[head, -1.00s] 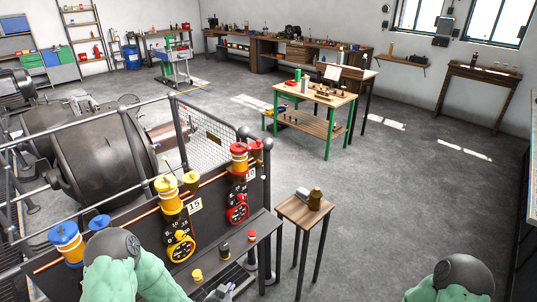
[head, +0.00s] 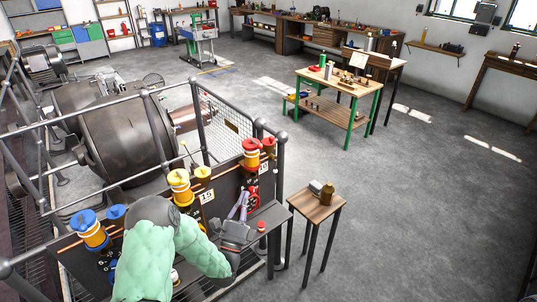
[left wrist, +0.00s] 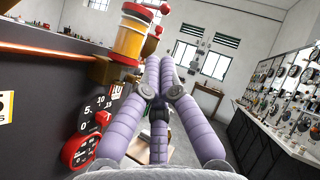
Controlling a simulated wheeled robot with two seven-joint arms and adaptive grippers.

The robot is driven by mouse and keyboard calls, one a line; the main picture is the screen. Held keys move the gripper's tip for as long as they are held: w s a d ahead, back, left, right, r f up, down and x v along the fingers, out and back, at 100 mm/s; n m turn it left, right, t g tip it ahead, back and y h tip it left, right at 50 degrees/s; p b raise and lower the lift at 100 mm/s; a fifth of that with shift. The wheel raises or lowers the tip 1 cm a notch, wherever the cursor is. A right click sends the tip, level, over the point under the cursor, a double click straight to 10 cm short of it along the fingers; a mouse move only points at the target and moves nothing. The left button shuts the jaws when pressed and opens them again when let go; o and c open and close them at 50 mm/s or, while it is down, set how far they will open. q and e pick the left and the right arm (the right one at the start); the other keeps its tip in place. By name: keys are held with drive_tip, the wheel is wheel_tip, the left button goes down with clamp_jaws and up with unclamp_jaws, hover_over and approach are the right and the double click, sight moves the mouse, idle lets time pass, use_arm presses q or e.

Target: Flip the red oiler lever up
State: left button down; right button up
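The red oiler (head: 251,152) stands at the right end of the dark panel. In the left wrist view the oiler (left wrist: 130,38) has a red cap and amber glass body. A small red knob (left wrist: 158,30) shows beside its top; I cannot tell surely whether this is the lever's end. My right gripper is out of view.
A yellow oiler (head: 180,185) and a blue oiler (head: 90,230) stand further left on the panel. A red dial (left wrist: 80,148) is below the red oiler. A narrow shelf (head: 268,218) runs below, with a small wooden table (head: 315,207) at right. A railing surrounds the dynamo (head: 125,140).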

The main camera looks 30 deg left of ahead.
use_arm(q)
drive_tip(key=shift+r, duration=0.15)
drive_tip(key=p, duration=0.2)
approach(259, 148)
drive_tip(key=w+a+f+x, duration=0.1)
drive_tip(key=x, duration=0.4)
drive_tip(key=shift+w+r, duration=0.5)
drive_tip(key=shift+w, duration=0.05)
drive_tip(key=shift+w+y, duration=0.15)
drive_tip(key=shift+y, duration=0.15)
